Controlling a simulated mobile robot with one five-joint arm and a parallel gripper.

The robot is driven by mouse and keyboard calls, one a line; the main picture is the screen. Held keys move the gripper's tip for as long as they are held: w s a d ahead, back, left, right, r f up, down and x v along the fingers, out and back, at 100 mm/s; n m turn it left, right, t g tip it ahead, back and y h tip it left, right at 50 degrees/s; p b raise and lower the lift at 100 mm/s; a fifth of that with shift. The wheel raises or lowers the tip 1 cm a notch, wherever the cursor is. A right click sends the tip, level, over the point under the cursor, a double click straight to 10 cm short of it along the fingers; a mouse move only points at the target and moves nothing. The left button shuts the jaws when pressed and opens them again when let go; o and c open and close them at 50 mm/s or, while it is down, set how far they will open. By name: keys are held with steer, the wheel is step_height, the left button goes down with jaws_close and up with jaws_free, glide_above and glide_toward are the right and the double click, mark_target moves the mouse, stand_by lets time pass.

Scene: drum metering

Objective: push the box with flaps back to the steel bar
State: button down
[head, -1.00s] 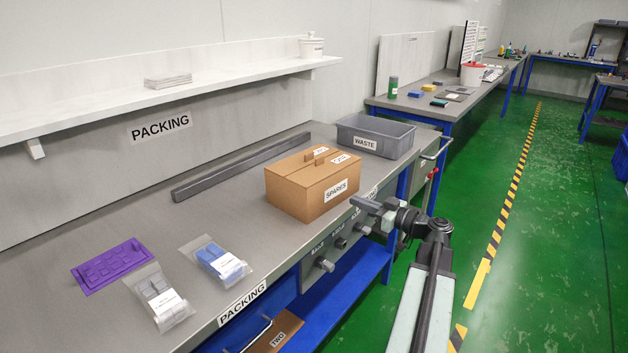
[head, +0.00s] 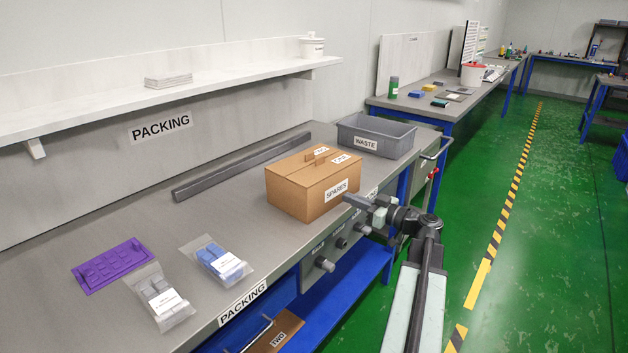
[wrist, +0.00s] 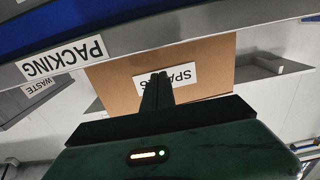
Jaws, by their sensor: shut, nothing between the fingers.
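The brown cardboard box with flaps (head: 305,196), labelled SPARES, stands upright near the bench's front edge in the head view. The steel bar (head: 243,166) lies on the bench behind the box, with bare bench between them. I cannot tell whether the fingers touch the box.
The grey WASTE bin (head: 374,136) stands on the bench just behind and right of the box. Packed blue and grey items (head: 217,262) and a purple tray (head: 110,264) lie at the left. A white shelf (head: 150,90) runs above the bench.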

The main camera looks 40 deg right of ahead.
mark_target(338, 194)
steer(key=shift+x, duration=1.15)
steer(key=shift+w, duration=0.1)
steer(key=shift+x, duration=2.4)
steer(key=shift+w, duration=0.1)
steer(key=shift+x, duration=2.45)
steer(key=shift+x, duration=1.25)
steer(key=shift+v, duration=5.05)
